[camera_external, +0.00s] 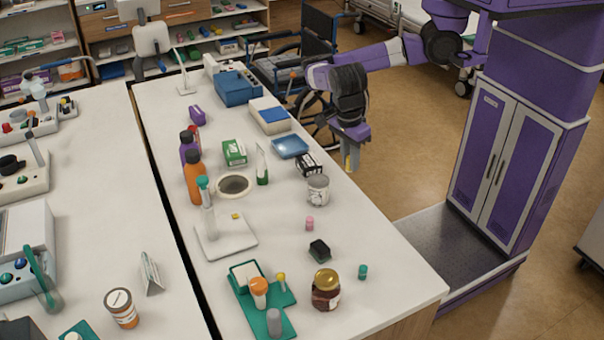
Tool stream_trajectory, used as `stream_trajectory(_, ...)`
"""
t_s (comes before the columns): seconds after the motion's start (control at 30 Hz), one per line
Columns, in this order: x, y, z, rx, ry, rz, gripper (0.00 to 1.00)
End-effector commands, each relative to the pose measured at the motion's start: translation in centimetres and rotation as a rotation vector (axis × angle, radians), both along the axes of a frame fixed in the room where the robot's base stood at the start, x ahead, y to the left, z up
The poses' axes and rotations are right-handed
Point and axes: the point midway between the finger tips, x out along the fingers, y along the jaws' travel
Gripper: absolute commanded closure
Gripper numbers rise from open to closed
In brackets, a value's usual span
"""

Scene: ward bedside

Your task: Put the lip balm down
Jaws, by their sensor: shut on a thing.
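My gripper (350,161) hangs from the purple arm, fingers pointing down, just off the long white table's right edge in the picture. It is shut on the lip balm, which is too small and too covered by the fingers to make out clearly. The white table (290,262) has bare patches on its top near its right edge. Closest to my gripper in the picture are a white-and-grey tin (318,190), a black-and-white box (309,165) and a blue tray (290,147).
A small pink cylinder (309,223), a black block (319,250), a teal-capped piece (363,271) and a dark jar (326,290) stand nearer the front. Orange (194,180) and purple bottles (188,150) stand on the left. A wheelchair (300,60) is behind the table.

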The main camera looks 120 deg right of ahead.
Motion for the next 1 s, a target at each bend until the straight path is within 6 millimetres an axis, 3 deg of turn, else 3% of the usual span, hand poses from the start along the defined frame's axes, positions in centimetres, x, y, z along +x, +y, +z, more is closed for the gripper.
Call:
stream_trajectory(0.2,0.0,0.0,2.2,0.000,0.000,0.001,1.00)
stream_trajectory(0.47,0.4,-0.9,2.5,0.001,0.001,-0.024,1.00)
stream_trajectory(0.67,4.7,-5.9,3.6,0.000,0.000,-0.216,1.00)
stream_trajectory(0.8,9.0,-11.2,4.8,0.001,0.000,-0.440,1.00)
stream_trajectory(1.0,13.6,-19.8,6.3,0.002,0.001,-0.767,1.00)
